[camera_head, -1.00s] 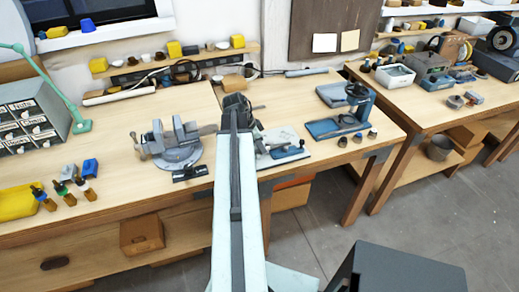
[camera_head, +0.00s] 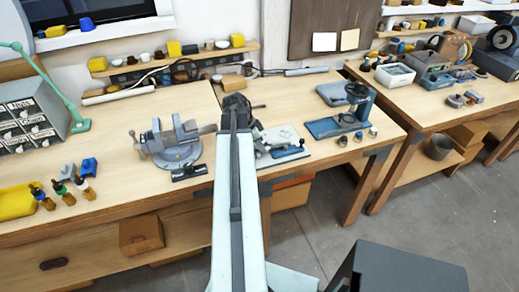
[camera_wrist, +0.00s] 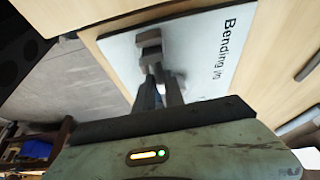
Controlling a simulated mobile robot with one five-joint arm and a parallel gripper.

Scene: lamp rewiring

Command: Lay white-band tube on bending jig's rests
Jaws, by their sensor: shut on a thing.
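My gripper (camera_head: 236,104) is at the far end of my outstretched arm, over the back of the middle bench. In the wrist view its fingers (camera_wrist: 159,92) are close together over the bending jig's pale plate (camera_wrist: 208,55), which bears the words "Bending jig". A grey block (camera_wrist: 150,45) stands on the plate just beyond the fingertips. In the head view a thin dark rod (camera_head: 259,106) sticks out to the right of my gripper, apparently the held tube. Its white band cannot be made out, and the grip is hidden. The jig (camera_head: 283,137) is partly behind my arm.
A grey vise (camera_head: 175,145) stands left of my arm. A blue press-like stand (camera_head: 340,122) is to the right, with several small cups in front.

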